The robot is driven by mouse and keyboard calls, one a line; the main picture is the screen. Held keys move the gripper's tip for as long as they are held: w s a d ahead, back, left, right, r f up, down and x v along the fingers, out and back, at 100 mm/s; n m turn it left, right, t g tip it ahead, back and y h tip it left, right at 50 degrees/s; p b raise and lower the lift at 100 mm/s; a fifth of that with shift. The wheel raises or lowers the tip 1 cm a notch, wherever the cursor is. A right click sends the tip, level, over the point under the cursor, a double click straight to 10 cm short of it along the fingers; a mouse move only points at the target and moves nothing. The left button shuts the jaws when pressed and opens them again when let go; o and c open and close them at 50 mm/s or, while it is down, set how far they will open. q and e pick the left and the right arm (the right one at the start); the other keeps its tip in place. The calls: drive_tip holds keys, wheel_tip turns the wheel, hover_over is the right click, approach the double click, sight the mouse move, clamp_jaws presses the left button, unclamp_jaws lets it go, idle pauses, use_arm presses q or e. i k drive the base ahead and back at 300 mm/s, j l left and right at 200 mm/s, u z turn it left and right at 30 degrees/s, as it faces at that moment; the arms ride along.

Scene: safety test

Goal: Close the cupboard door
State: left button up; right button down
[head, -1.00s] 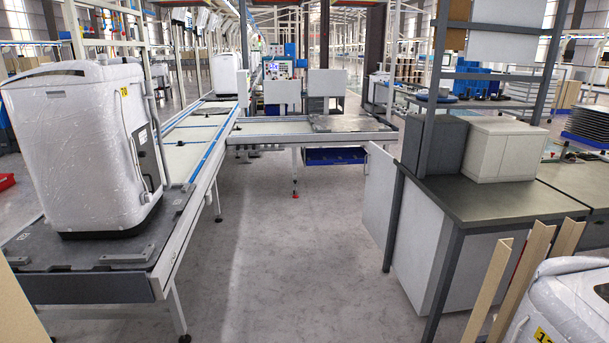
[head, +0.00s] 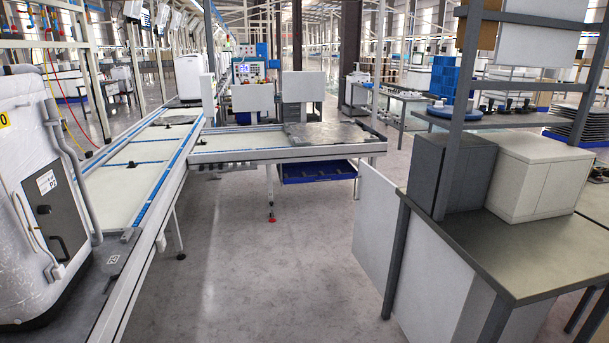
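The cupboard (head: 440,275) is a light grey cabinet under the dark-topped workbench (head: 520,255) at the right. A flat white panel (head: 373,212), which looks like its door, stands out past the bench's left end, behind a dark bench leg. It appears swung open; its hinge side and the cupboard's inside are hidden. Neither of my grippers is in view.
A grey floor aisle (head: 270,280) is clear between the conveyor (head: 130,185) at left and the bench. A white appliance (head: 35,200) stands at the near left. A cross conveyor (head: 255,142) closes the aisle's far end, with a blue bin (head: 310,173) beneath.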

sight(378, 204)
drive_tip(key=i+l+u, duration=0.15)
drive_tip(key=i, duration=0.45)
drive_tip(key=i+l+u, duration=0.2)
drive_tip(key=i, duration=0.4)
drive_tip(key=j+u, duration=0.1)
drive_tip(key=u, duration=10.7)
